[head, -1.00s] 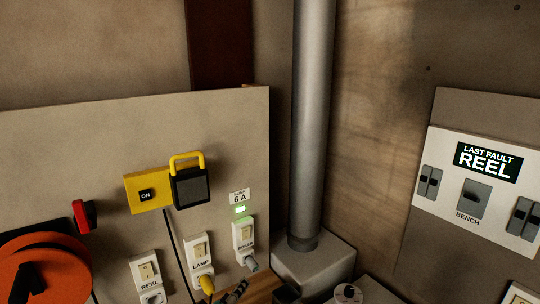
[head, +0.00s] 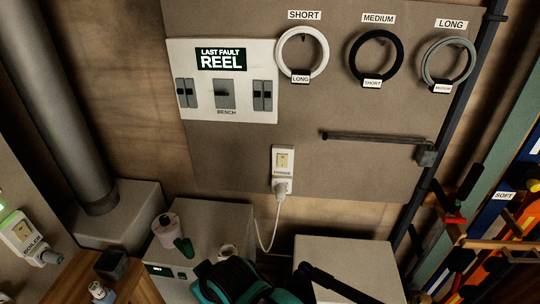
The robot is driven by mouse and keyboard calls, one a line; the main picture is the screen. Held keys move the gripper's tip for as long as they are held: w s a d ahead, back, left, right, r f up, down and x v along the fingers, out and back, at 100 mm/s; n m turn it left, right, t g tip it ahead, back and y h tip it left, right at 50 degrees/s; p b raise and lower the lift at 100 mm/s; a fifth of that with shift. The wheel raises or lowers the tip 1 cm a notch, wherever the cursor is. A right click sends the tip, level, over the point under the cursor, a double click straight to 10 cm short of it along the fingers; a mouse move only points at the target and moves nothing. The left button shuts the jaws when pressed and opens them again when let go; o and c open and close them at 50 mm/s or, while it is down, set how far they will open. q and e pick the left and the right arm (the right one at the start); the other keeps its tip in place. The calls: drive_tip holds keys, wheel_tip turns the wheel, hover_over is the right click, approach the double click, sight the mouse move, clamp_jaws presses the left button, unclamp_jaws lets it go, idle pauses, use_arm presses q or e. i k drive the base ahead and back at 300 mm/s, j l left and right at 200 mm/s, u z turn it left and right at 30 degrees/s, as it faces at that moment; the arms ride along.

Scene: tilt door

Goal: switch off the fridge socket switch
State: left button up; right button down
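The fridge socket (head: 283,158) is a cream wall socket low on the grey-brown panel in the head view, with a small label that seems to read FRIDGE. Its beige rocker switch (head: 283,160) is in the upper part of the plate. I cannot tell from here which way the rocker is pressed. A white plug (head: 281,187) sits in the lower part, and its white cable hangs down behind the grey boxes.
A LAST FAULT REEL panel (head: 243,110) is above left of the socket. Cable loops (head: 375,80) hang at the upper right. A dark bar (head: 372,137) sticks out right of the socket. The boiler socket (head: 22,232) is far left.

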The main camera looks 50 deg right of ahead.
sight(282, 158)
drive_tip(key=z, duration=1.75)
